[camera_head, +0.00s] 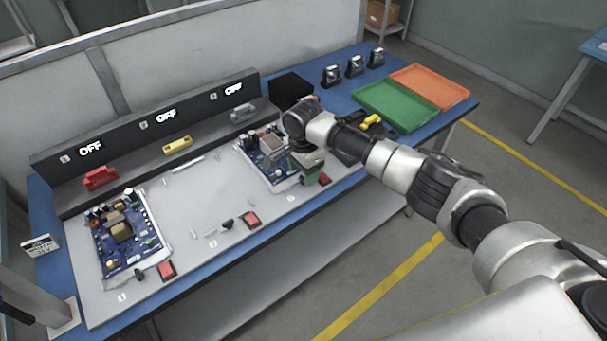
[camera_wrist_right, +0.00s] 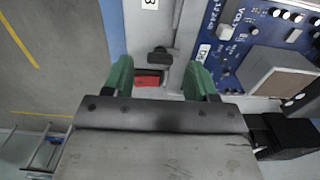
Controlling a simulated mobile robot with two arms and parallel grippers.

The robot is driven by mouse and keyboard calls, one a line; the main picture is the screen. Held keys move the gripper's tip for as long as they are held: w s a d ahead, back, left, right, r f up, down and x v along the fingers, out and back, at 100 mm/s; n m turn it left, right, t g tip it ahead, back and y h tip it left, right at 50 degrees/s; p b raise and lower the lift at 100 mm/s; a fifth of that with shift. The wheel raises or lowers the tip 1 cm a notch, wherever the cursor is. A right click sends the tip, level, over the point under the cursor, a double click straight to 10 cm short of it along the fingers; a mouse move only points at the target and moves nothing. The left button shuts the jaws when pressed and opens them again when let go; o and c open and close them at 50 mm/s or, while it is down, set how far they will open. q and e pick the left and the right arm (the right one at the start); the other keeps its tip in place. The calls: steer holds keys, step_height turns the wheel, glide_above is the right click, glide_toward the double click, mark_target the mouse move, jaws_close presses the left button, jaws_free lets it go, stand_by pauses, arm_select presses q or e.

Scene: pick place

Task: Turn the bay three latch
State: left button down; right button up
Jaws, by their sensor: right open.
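The bay three latch (camera_wrist_right: 160,54) is a small black knob beside the circuit board in the right wrist view. It lies between the two green fingertips of my right gripper (camera_wrist_right: 158,66), which is open, with a gap on each side. A red button (camera_wrist_right: 147,79) is just beside the latch, and the printed label "3" (camera_wrist_right: 150,4) is at the top edge. In the head view, my right gripper (camera_head: 308,163) is over the front edge of the third bay's blue board (camera_head: 259,158), and the gripper and wrist hide the latch there.
Bay one holds another board (camera_head: 124,234); bay two is empty, with a black latch (camera_head: 227,224) and red button (camera_head: 251,219). All three displays read OFF (camera_head: 234,89). Green (camera_head: 398,107) and orange (camera_head: 432,84) trays and a black box (camera_head: 290,89) stand to the right.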

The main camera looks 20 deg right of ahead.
steer(key=shift+f, duration=0.95)
steer(key=shift+c, duration=0.3)
